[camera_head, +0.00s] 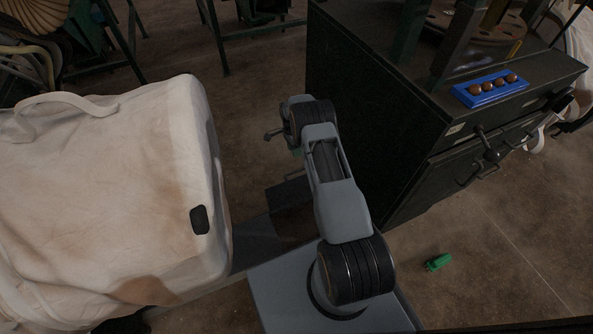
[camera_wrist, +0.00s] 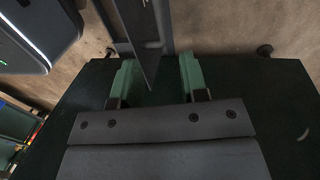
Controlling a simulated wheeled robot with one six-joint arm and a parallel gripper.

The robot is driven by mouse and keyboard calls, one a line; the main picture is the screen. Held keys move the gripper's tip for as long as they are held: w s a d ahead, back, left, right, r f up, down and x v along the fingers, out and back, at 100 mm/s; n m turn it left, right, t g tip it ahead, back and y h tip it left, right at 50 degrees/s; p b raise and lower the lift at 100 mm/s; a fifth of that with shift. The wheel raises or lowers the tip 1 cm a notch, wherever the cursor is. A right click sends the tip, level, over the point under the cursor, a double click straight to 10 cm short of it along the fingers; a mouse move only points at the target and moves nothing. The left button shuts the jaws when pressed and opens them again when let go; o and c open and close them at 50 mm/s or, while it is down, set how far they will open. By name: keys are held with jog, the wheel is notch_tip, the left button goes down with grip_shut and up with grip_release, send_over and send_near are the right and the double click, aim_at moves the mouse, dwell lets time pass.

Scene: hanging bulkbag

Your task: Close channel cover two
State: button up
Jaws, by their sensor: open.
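I cannot pick out a marked channel cover two in either view. In the wrist view, my gripper (camera_wrist: 156,70) is open, with its two green fingers apart. A thin dark plate (camera_wrist: 148,45) shows between the fingers in the picture. I cannot tell whether it is a cover, or whether it touches a finger. In the head view, my gripper is mostly hidden behind my wrist, beside the dark cabinet (camera_head: 350,90).
A pale hanging bulk bag (camera_head: 100,190) fills the left. The cabinet has drawers and handles on its right front. On it stands a blue tray (camera_head: 478,99) with several brown balls. A small green object (camera_head: 438,262) lies on open floor.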

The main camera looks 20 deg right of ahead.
jog(key=b, duration=0.3)
send_near(298, 184)
jog(key=w+f, duration=0.1)
jog(key=w+d+f, duration=0.1)
jog(key=f, duration=0.1)
jog(key=w+f, duration=0.1)
jog(key=f, duration=0.1)
jog(key=shift+w+d+f, duration=0.1)
jog(key=shift+d, duration=0.3)
grip_shut()
